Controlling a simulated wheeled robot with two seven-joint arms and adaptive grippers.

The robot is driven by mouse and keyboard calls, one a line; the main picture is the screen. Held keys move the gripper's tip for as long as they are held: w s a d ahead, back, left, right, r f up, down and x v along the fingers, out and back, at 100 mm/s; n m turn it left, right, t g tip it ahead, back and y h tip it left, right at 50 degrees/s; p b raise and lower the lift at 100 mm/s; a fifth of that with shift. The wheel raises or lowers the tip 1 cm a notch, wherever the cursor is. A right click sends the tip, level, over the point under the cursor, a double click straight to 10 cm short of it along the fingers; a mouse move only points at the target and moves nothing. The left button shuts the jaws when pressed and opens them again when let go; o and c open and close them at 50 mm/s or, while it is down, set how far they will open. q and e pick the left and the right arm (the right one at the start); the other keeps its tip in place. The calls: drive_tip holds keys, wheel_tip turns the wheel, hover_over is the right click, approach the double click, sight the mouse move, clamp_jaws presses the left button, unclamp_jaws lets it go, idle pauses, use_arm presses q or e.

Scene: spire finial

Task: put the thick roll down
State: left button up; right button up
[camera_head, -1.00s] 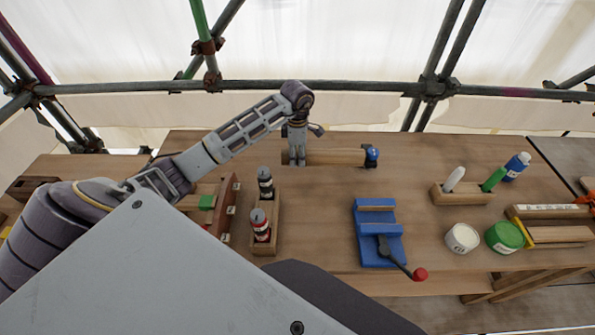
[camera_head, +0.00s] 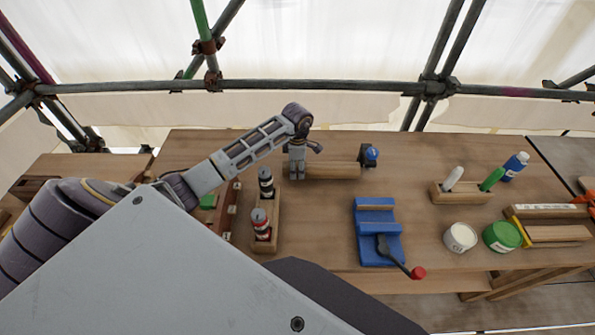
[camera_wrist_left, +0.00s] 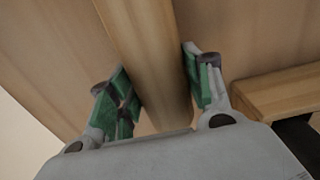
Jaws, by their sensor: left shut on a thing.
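The thick roll (camera_head: 335,170) is a plain, light wooden round bar near the back middle of the table. It lies crosswise, reaching right from my left gripper (camera_head: 297,172). In the left wrist view the roll (camera_wrist_left: 150,45) runs between the two green-padded fingers, and the gripper is shut on it. My right gripper is not in view.
A blue-and-dark tool (camera_head: 370,155) stands just right of the roll. A blue vise-like fixture (camera_head: 377,232) with a red-knobbed lever stands front right. The table between is clear.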

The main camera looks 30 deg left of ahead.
use_arm(q)
wheel_tip(320, 180, down, 2)
drive_tip(key=shift+f, duration=0.15)
drive_tip(key=shift+f, duration=0.15)
drive_tip(key=o, duration=1.2)
drive_tip(key=shift+o, duration=0.2)
wheel_tip(320, 180, up, 11)
drive_tip(key=shift+f+b, duration=0.15)
drive_tip(key=shift+b, duration=0.65)
drive_tip(key=shift+r, duration=0.75)
